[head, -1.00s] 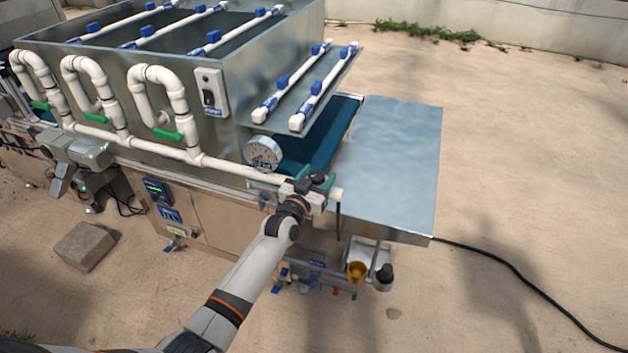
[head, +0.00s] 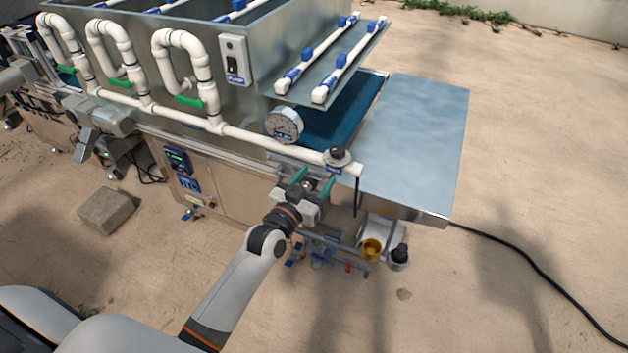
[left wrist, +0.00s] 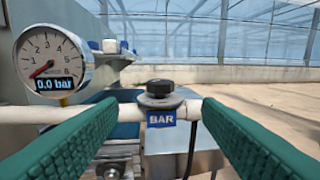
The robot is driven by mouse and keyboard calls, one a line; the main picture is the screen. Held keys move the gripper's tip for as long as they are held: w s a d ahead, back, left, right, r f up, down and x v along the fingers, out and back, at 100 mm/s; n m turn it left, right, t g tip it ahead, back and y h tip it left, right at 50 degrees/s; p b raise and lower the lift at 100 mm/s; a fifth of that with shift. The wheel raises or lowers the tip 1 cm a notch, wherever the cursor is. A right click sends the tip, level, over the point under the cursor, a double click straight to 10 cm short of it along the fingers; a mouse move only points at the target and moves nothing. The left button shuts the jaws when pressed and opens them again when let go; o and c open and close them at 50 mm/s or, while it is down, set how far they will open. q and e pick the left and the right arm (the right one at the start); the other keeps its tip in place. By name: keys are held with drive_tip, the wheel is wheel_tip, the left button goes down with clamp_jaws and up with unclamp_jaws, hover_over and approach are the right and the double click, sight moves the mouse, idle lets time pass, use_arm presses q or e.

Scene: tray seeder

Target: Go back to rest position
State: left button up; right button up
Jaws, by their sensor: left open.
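My left gripper (head: 311,182) is open and empty, with its teal fingers apart. It is on the near side of the white pipe, close to the black knob (head: 338,151) at the pipe's right end and apart from it. In the left wrist view the knob (left wrist: 160,87) stands beyond and between the open fingers (left wrist: 155,140), above a blue BAR label. The round pressure gauge (left wrist: 50,62) reads 0.0 bar there. It also shows in the head view (head: 283,125). My right gripper is not in view.
The metal tray seeder (head: 225,175) stands ahead, with a flat metal outfeed plate (head: 415,140) at its right. A yellow cup (head: 371,249) sits low at the machine's right end. A grey block (head: 107,211) lies on the ground. A black cable (head: 540,265) runs right across open ground.

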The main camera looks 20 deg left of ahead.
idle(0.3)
use_arm(q)
drive_tip(key=s+f+g, duration=0.3)
drive_tip(key=s+f, duration=0.3)
drive_tip(key=f, duration=0.6)
drive_tip(key=s+f+g+y, duration=0.1)
drive_tip(key=s+f+g, duration=0.35)
drive_tip(key=f, duration=0.75)
drive_tip(key=s+f+g, duration=0.2)
drive_tip(key=s+f, duration=0.5)
drive_tip(key=f, duration=0.5)
drive_tip(key=s+a+f+g, duration=0.1)
drive_tip(key=s+f+g, duration=0.2)
drive_tip(key=s+f, duration=0.4)
drive_tip(key=s+a+f+m+g+y, duration=0.1)
drive_tip(key=s+f+g, duration=0.3)
drive_tip(key=s, duration=2)
wheel_tip(320, 180, down, 3)
drive_tip(key=shift+s+f, duration=0.1)
drive_tip(key=shift+s, duration=0.05)
